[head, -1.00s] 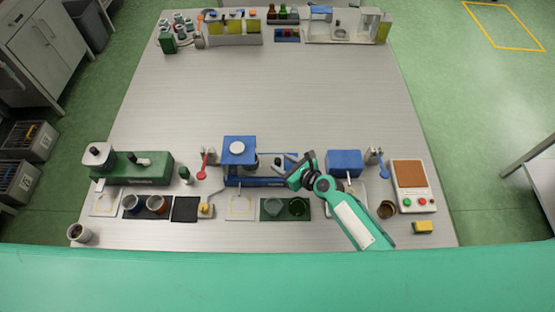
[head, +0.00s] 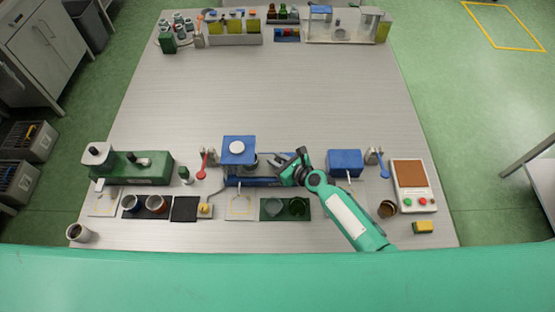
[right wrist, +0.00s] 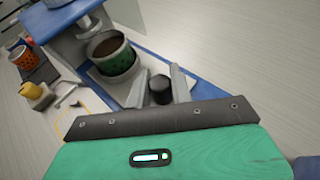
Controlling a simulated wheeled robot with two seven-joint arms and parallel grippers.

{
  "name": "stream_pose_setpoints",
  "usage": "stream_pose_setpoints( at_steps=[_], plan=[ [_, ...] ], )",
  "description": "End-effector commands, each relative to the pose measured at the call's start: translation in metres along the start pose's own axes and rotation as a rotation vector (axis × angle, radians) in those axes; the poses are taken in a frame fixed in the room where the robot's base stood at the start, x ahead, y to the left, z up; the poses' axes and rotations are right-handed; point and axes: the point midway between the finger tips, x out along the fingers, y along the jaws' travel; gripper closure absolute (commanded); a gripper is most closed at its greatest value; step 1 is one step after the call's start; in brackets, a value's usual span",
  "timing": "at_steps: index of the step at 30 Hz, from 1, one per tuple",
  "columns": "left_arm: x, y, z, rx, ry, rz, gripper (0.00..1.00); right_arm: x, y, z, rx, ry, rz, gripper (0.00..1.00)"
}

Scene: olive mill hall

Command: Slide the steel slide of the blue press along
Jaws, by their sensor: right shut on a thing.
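The blue press (head: 238,146) stands at the front middle of the table, with a long blue base running to the right. In the right wrist view, its steel slide (right wrist: 118,90) lies in the blue base and carries a green dotted cup with brown contents (right wrist: 110,46), close to the press head (right wrist: 62,18). A black knob (right wrist: 160,92) sits between the fingers of my right gripper (right wrist: 160,82), which is shut on it. In the head view, my right gripper (head: 287,165) covers the right part of the base. My left gripper is not in view.
A green machine (head: 145,170) stands at the left and a blue box (head: 345,162) at the right. A panel with buttons (head: 412,185) is at the far right. The table's middle is clear.

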Motion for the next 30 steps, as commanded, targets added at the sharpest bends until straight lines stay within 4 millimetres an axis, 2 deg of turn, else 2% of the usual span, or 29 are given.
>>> stream_pose_setpoints(
  at_steps=[9,20,21,24,30],
  plan=[
    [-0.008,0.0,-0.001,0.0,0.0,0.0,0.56,0.021,0.023,0.01,0.004,-0.002,0.001,1.0],
    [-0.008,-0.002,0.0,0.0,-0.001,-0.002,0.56,0.025,0.028,0.011,0.001,-0.001,0.003,1.0],
    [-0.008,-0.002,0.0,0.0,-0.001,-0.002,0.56,0.025,0.028,0.011,0.001,-0.001,0.003,0.74],
    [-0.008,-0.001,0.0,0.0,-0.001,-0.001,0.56,0.025,0.028,0.011,0.001,-0.001,0.003,0.56],
    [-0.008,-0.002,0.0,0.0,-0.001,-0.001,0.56,0.025,0.027,0.01,0.001,0.0,0.001,0.56]
  ],
)
